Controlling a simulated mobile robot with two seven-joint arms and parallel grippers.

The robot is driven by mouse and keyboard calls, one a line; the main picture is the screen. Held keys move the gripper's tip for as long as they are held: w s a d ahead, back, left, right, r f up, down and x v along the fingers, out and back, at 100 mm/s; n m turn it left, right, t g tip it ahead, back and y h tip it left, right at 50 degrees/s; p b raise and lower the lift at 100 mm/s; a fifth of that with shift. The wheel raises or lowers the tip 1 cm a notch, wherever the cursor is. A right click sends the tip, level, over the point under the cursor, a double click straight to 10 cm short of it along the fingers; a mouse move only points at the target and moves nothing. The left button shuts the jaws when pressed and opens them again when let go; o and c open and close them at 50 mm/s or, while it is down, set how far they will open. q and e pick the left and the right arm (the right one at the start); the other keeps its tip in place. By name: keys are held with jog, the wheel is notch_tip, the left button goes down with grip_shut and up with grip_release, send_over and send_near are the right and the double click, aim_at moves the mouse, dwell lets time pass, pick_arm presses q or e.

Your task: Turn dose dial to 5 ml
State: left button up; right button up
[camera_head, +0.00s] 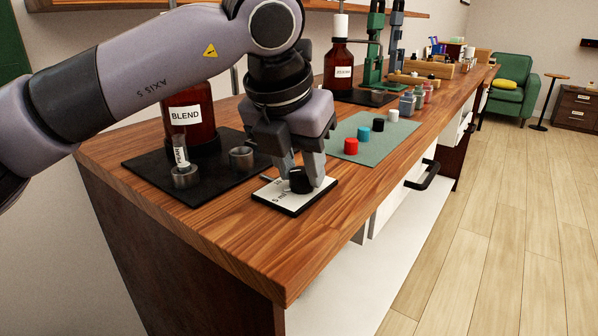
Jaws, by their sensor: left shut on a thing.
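The dose dial is a black knob (299,181) on a white plate with a dark base (283,200), near the front edge of the wooden bench. Small print shows on the plate, but I cannot read the setting. My left gripper (302,176) points down over the plate and is shut on the knob, with a finger on each side. The fingers hide part of the knob and plate. My right gripper is not in view.
A black mat (213,183) left of the plate carries a brown BLEND bottle (191,113), a labelled vial (180,152) and metal cups. A green mat (371,152) with red, blue, black and white caps lies behind right. Bare bench (225,220) lies in front.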

pick_arm(q)
jog(key=n+y+b, duration=0.1)
jog(key=n, duration=0.2)
jog(key=shift+d+n+t, duration=0.1)
jog(key=shift+n+t, duration=0.2)
jog(key=shift+n, duration=0.1)
jog(key=shift+n+y, duration=0.6)
jog(key=shift+n, duration=0.4)
jog(key=shift+d+n+y+b, duration=0.1)
jog(key=shift+n+y+b, duration=0.2)
jog(key=shift+n, duration=0.4)
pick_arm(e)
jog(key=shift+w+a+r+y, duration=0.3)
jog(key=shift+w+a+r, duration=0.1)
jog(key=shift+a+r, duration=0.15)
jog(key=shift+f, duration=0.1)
pick_arm(q)
jog(key=o, duration=1)
jog(key=shift+r, duration=0.1)
